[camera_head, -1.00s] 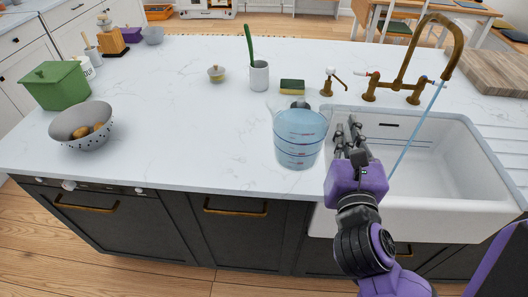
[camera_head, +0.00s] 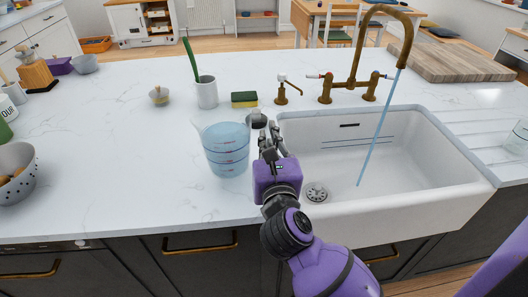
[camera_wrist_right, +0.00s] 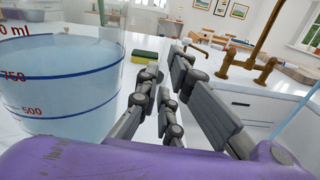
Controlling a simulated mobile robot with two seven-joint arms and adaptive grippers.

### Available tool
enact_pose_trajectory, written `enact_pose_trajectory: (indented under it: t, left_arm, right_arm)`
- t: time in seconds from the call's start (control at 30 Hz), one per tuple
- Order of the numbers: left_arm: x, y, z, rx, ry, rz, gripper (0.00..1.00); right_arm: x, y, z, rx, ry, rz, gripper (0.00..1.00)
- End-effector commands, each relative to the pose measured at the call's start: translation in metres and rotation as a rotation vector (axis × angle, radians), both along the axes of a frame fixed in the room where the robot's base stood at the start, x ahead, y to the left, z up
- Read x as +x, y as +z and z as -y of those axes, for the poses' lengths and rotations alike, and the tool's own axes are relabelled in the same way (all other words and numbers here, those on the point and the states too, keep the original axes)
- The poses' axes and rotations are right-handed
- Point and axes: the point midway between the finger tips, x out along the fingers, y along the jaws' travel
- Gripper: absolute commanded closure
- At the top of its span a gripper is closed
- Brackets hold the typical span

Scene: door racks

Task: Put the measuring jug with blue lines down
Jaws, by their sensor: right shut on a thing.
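The measuring jug with blue lines (camera_head: 226,155) is clear and upright over the worktop left of the sink, with bluish water inside. Its level marks show close up at the left of the right wrist view (camera_wrist_right: 62,85). My right gripper (camera_head: 268,142) is beside the jug's right side, between it and the sink. It is shut on the jug, apparently at the handle, though the grip itself is hard to see. The gripper fingers also show in the right wrist view (camera_wrist_right: 168,85). I cannot tell whether the jug's base touches the worktop. My left gripper is out of view.
The white sink (camera_head: 400,190) is on the right under a running brass tap (camera_head: 355,60). A colander (camera_head: 16,172) is far left. The worktop (camera_head: 110,150) between is clear.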

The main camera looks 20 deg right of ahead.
Motion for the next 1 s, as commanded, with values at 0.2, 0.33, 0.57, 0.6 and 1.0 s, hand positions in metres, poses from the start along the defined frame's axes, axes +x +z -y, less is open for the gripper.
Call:
enact_pose_trajectory:
  t: [0.2, 0.33, 0.57, 0.6, 1.0]
  left_arm:
    - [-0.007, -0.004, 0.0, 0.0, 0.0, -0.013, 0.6]
    - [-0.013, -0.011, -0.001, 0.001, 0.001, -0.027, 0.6]
    - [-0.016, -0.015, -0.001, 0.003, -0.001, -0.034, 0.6]
    - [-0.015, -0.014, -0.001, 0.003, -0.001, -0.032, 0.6]
    - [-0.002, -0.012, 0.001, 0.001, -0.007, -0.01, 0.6]
  right_arm:
    - [0.008, -0.006, -0.002, 0.001, 0.001, 0.007, 1.0]
    - [0.011, -0.025, -0.003, 0.0, 0.001, 0.003, 1.0]
    - [0.011, -0.04, -0.003, 0.003, 0.003, 0.008, 1.0]
    - [0.011, -0.039, -0.003, 0.002, 0.003, 0.009, 1.0]
    - [0.01, -0.045, -0.003, 0.0, 0.0, 0.001, 0.78]
